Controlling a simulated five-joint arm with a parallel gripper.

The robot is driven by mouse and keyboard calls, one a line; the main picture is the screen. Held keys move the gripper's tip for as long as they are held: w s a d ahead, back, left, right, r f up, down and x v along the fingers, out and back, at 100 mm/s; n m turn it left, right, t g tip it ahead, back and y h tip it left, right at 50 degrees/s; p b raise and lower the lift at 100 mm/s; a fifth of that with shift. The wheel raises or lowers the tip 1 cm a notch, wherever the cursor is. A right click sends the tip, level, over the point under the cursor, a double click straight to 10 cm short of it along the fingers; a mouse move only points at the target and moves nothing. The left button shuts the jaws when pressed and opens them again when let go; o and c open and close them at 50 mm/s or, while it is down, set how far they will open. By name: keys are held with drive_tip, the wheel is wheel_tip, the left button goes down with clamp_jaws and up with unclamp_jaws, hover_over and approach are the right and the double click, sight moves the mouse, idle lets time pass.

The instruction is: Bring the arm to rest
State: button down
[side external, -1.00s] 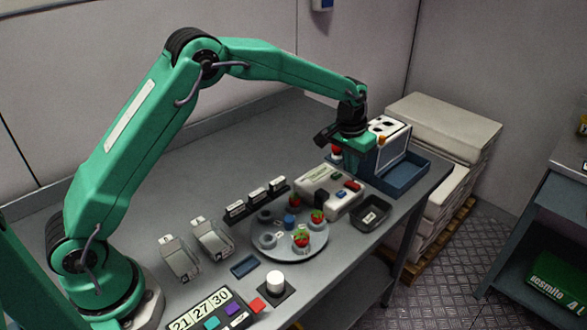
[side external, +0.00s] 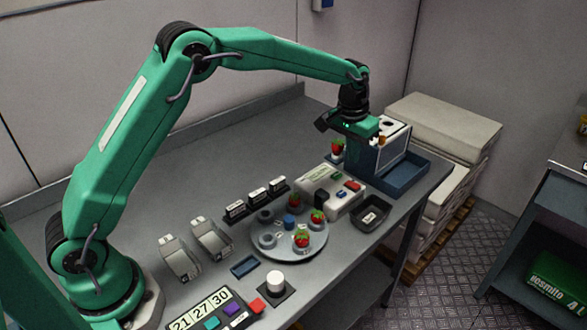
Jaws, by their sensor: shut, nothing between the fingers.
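My green arm reaches over the grey bench from the left. My gripper (side external: 350,134) points down at the far right end of the bench, beside a white-fronted machine (side external: 393,147) with a blue tray. It is shut and empty. A red berry with a green top (side external: 338,146) shows just below and left of the gripper. I cannot tell whether the gripper touches it or what holds it up.
A round grey plate (side external: 272,256) bears several cups, some with red berries. A white box with buttons (side external: 325,184), a dark tray (side external: 371,214), small racks (side external: 255,197) and clear holders (side external: 212,239) stand nearby. The back left of the bench is clear.

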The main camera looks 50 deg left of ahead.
drive_tip(key=s+a+r+t, duration=0.1)
drive_tip(key=s+a+r, duration=0.2)
drive_tip(key=s+r, duration=0.45)
drive_tip(key=s+a+r+t, duration=0.1)
drive_tip(key=s+a+r, duration=0.1)
drive_tip(key=s+r, duration=0.5)
drive_tip(key=s+a+f+t, duration=0.1)
drive_tip(key=s+a, duration=0.1)
drive_tip(key=s, duration=0.8)
drive_tip(key=s+a+f, duration=0.1)
drive_tip(key=s, duration=1)
drive_tip(key=shift+s+a+f+t, duration=0.25)
drive_tip(key=shift+a+f+t, duration=0.1)
drive_tip(key=shift+a+t, duration=0.05)
